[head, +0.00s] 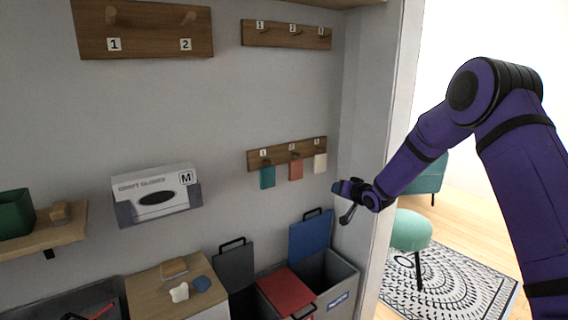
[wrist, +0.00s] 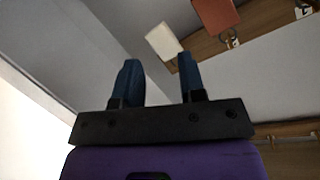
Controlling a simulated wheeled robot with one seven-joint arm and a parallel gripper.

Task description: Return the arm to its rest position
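My purple arm (head: 492,105) enters the head view from the right and reaches left toward the wall. My gripper (head: 344,202) is in front of the pillar at the right end of the lower hook rail. In the wrist view its two dark blue fingers (wrist: 159,82) stand apart with nothing between them. Beyond the fingers the wrist view shows the cream tag (wrist: 163,41) and the red tag (wrist: 215,14) hanging from the rail, apart from the gripper.
The lower rail (head: 252,160) holds a teal, a red and a cream tag. Below are bins with a raised blue lid (head: 311,236) and a red lid (head: 286,291). A glove box (head: 156,196) is on the wall. A green stool (head: 408,230) stands on a patterned rug at the right.

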